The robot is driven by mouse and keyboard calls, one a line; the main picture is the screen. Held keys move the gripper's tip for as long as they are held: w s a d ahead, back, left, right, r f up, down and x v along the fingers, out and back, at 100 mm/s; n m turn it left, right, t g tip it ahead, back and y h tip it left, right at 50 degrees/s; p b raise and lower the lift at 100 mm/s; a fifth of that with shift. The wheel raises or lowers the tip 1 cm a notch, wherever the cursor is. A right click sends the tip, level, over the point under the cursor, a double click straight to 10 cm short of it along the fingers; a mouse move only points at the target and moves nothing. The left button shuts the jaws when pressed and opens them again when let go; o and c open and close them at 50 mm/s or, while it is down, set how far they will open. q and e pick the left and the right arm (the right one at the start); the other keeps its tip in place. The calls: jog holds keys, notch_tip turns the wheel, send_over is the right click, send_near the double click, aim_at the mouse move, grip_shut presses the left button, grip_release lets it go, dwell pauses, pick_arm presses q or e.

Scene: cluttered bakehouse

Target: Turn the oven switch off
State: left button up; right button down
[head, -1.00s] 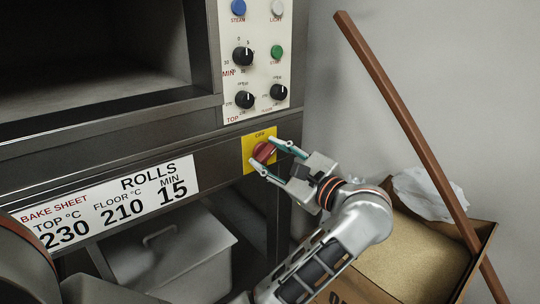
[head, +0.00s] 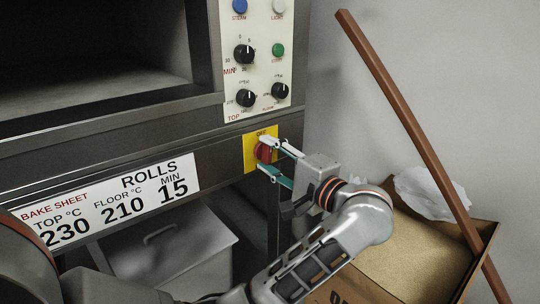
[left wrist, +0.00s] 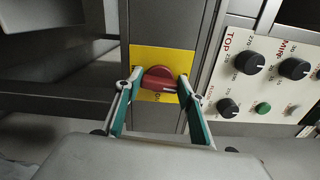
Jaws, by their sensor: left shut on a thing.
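The oven switch is a red knob (head: 263,153) on a yellow plate (head: 249,141) marked OFF at its top, low on the oven's front. My left gripper (head: 269,158) has its teal-padded fingers shut on this knob, one above and one below in the head view. In the left wrist view the red knob (left wrist: 158,80) sits between the two fingertips of my left gripper (left wrist: 160,86), its grip bar lying across from finger to finger. A pale mark shows on the bar. The fingers partly hide the knob in the head view. My right gripper is out of view.
Above the switch is a control panel (head: 262,62) with black dials and coloured buttons. A baking sign (head: 110,200) is at left. A cardboard box (head: 400,275) with a leaning brown pole (head: 410,122) stands at right, close to my arm.

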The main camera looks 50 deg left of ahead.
pick_arm(q)
jog(key=shift+n, duration=0.6)
jog(key=o, duration=1.1)
jog(key=shift+o, duration=0.2)
jog(key=d, duration=1.2)
jog(key=shift+s, duration=0.4)
